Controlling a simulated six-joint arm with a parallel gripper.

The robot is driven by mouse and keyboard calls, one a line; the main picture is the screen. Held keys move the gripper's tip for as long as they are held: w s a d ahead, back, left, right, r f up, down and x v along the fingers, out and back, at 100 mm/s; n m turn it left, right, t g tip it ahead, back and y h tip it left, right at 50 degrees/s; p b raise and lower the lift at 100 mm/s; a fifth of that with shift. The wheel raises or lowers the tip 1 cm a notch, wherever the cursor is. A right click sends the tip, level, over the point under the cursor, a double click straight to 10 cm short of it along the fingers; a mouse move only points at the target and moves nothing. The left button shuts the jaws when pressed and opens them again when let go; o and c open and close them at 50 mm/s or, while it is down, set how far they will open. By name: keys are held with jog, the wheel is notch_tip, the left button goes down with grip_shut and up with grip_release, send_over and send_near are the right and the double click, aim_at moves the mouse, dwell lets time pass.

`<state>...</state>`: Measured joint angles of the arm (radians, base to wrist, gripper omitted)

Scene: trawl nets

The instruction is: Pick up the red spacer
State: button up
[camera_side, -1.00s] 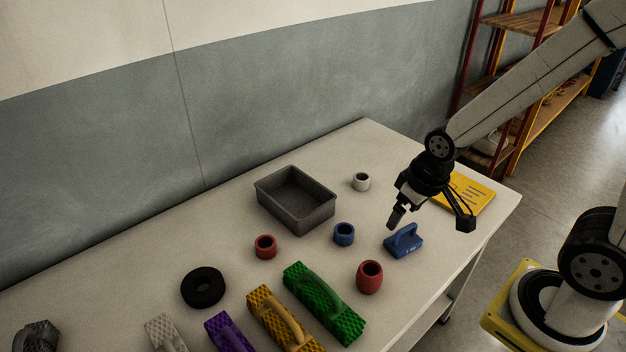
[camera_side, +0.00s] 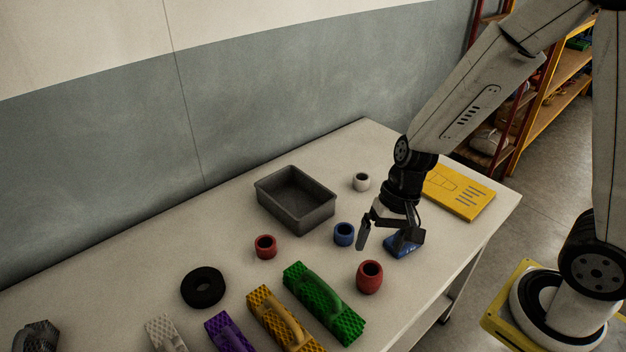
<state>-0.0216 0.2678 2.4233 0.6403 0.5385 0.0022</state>
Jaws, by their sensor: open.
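Two red hollow pieces stand on the table. The small red ring (camera_side: 265,246), near the table's middle, matches the blue and white rings in shape and looks like the red spacer. The larger red barrel-shaped piece (camera_side: 369,280) stands further right and nearer the front. My gripper (camera_side: 388,242) is open and empty, pointing down. It is above and behind the larger red piece, to the right of the small red ring and apart from both. It partly hides a blue handled block (camera_side: 402,250).
A blue ring (camera_side: 344,234) stands just left of my gripper. A white ring (camera_side: 361,182), a grey tray (camera_side: 322,219) and a yellow booklet (camera_side: 462,194) lie behind. A black ring (camera_side: 203,287) and several mesh-wrapped blocks, including a green one (camera_side: 322,303), line the front.

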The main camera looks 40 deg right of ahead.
aim_at(258, 244)
jog(key=w+a+f+m+t+y, duration=0.1)
jog(key=w+a+m+y, duration=0.1)
jog(key=w+a+m, duration=0.1)
jog(key=w+a+f+m+t+y, duration=0.1)
jog(key=w+a+f+m+y, duration=0.1)
jog(key=m, duration=0.3)
jog(key=w+a+f+m+t+y, duration=0.1)
jog(key=w+a+f+m+y, duration=0.1)
jog(key=w+a+m, duration=0.2)
jog(key=shift+w+a+f+y, duration=0.2)
jog(key=shift+a+f+y, duration=0.05)
jog(key=shift+a+y, duration=0.05)
jog(key=w+f+m+t, duration=0.1)
jog(key=w+m, duration=0.1)
jog(key=w+f+m+t, duration=0.1)
jog(key=w+m+t, duration=0.1)
jog(key=w+f+m+t, duration=0.2)
jog(key=shift+w+d+m, duration=0.1)
jog(key=shift+d+m, duration=0.25)
jog(key=shift+m, duration=0.05)
jog(key=w+d+f+m+t+h, duration=0.3)
jog(key=d+f+m+t+h, duration=0.1)
jog(key=m, duration=0.1)
jog(key=shift+w+d+f+m, duration=0.1)
jog(key=shift+w+f+m, duration=0.1)
jog(key=shift+w+m, duration=0.15)
jog(key=shift+w, duration=0.1)
jog(key=shift+x, duration=1.25)
jog(key=shift+x, duration=2.65)
jog(key=shift+f, duration=0.15)
